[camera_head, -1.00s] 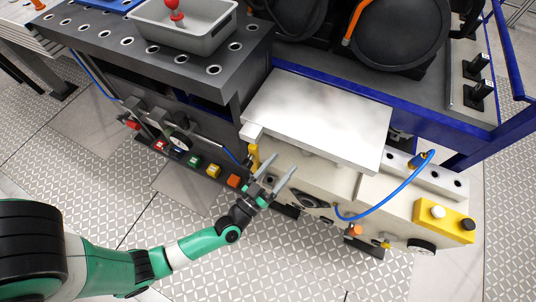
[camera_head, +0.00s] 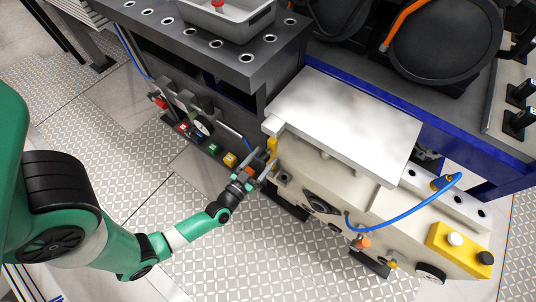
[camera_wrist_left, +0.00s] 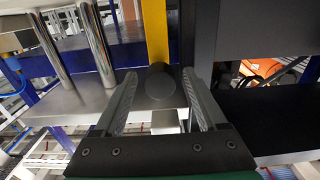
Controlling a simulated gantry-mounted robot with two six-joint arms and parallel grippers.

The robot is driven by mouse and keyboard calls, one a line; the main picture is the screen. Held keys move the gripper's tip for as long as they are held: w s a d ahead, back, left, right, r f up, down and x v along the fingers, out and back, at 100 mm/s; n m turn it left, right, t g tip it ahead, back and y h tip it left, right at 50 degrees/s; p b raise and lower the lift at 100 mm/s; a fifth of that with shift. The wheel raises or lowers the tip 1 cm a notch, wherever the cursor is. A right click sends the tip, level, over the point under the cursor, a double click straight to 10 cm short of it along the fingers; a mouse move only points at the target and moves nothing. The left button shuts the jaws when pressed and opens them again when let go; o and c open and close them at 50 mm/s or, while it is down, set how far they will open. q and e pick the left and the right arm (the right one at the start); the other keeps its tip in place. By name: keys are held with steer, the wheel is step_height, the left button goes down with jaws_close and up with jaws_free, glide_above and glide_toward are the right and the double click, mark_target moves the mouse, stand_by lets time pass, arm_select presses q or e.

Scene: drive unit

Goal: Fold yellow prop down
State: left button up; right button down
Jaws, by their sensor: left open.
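The yellow prop (camera_head: 272,148) stands upright at the left end of the beige unit (camera_head: 340,192), just under the corner of its white top plate (camera_head: 345,120). In the left wrist view the prop (camera_wrist_left: 155,28) is a yellow bar rising beyond the fingers. My left gripper (camera_head: 262,171) is open close to the prop's lower part. In the wrist view a dark round cylinder (camera_wrist_left: 160,84) at the prop's lower end lies between the open fingers; I cannot tell whether they touch it. My right gripper is not in view.
The dark bench (camera_head: 230,70) with a grey tray (camera_head: 228,22) stands to the left of the unit. Coloured buttons (camera_head: 214,150) line its lower front. A blue hose (camera_head: 405,212) loops over the unit's right part. Patterned floor in front is clear.

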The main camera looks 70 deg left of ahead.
arm_select(q)
steer(key=x, duration=0.3)
jaws_close()
stand_by(0.4)
stand_by(1.1)
